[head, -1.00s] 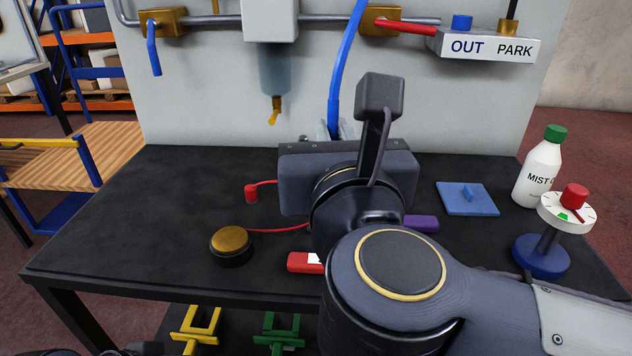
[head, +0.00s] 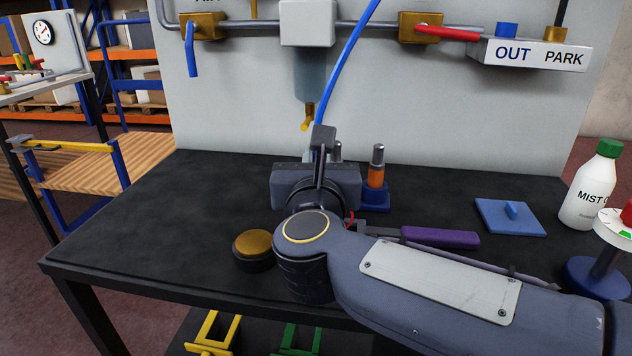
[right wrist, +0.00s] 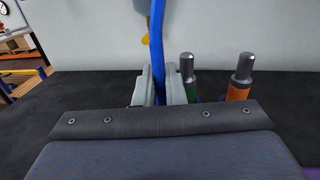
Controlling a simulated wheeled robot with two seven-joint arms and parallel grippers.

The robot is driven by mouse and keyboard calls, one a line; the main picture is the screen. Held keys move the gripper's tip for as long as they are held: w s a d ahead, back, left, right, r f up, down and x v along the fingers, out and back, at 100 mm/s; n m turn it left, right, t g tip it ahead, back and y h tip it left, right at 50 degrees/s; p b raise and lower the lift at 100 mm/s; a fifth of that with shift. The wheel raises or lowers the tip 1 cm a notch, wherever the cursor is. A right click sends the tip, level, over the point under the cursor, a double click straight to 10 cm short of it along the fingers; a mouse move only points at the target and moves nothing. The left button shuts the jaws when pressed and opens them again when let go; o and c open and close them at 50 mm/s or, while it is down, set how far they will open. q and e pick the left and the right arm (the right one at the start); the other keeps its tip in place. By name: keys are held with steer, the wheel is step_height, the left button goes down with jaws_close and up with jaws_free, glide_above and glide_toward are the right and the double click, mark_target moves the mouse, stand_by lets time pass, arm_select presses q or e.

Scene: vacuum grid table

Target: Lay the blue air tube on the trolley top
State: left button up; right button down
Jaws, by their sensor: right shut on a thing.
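The blue air tube (head: 345,75) hangs down in front of the white panel in the head view, its lower end going behind my right gripper. In the right wrist view the tube (right wrist: 157,50) runs down between two pale fingers of my right gripper (right wrist: 160,88), which is shut on it above the black table. The gripper body (head: 315,185) hides the fingers in the head view. The trolley top (head: 85,182) is a bare striped wooden board at the left, in a blue frame with a yellow bar. My left gripper is not in view.
The black table (head: 150,220) is clear at its left. A brass-topped button (head: 255,247) sits by my right arm. An orange fitting (head: 376,175), purple handle (head: 440,237), blue plate (head: 510,215) and white bottle (head: 590,190) stand to the right. A mist bowl (head: 310,75) hangs above.

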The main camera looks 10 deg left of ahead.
step_height(320, 180, down, 3)
steer(key=shift+w+f+b, duration=0.1)
steer(key=shift+f+b, duration=0.1)
steer(key=shift+b, duration=0.35)
steer(key=shift+f, duration=0.15)
steer(key=c, duration=1.8)
jaws_free()
steer(key=shift+a+r, duration=0.1)
steer(key=shift+r, duration=0.15)
steer(key=s, duration=0.4)
steer(key=s+d, duration=0.1)
steer(key=s, duration=0.3)
steer(key=s+d+p, duration=0.1)
steer(key=s, duration=0.3)
